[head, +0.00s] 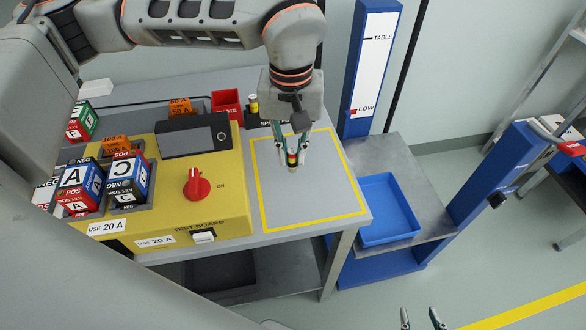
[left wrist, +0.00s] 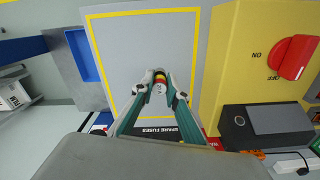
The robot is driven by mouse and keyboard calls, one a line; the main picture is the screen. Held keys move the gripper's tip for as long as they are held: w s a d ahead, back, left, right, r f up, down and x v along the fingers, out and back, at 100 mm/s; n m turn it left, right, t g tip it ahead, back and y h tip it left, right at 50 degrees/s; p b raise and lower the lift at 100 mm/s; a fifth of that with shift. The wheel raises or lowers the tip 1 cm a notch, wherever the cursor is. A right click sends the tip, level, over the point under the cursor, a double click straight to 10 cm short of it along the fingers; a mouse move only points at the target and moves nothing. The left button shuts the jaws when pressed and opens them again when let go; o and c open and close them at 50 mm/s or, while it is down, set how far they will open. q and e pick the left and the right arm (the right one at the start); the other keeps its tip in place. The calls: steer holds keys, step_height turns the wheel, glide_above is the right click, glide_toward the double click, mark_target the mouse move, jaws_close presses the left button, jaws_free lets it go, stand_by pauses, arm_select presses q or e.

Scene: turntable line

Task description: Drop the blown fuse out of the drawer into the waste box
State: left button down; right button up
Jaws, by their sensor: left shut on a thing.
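My left gripper (head: 291,156) is shut on a small fuse (head: 292,161) with yellow, red and dark bands. It holds the fuse over the yellow-outlined area of the grey table; I cannot tell how high. In the left wrist view the fuse (left wrist: 160,84) sits between the fingertips (left wrist: 161,88). The red waste box (head: 226,102) stands behind the test board, left of and beyond the gripper. A white handle (head: 203,237) is on the front of the yellow test board (head: 225,208); no open drawer shows clearly. My right gripper (head: 421,319) is open and empty at the bottom edge.
The spare fuse rack (head: 262,121) holds a yellow fuse (head: 253,103) beside the waste box. The test board carries a red knob (head: 197,187) and lettered blocks (head: 82,177). A blue tray (head: 389,210) lies on a side stand. The outlined table area (head: 320,195) is otherwise clear.

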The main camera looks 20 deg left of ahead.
mark_target(292, 170)
arm_select(q)
steer(key=shift+f, duration=2.7)
steer(key=shift+b, duration=0.3)
steer(key=shift+f, duration=0.2)
steer(key=c, duration=2)
jaws_free()
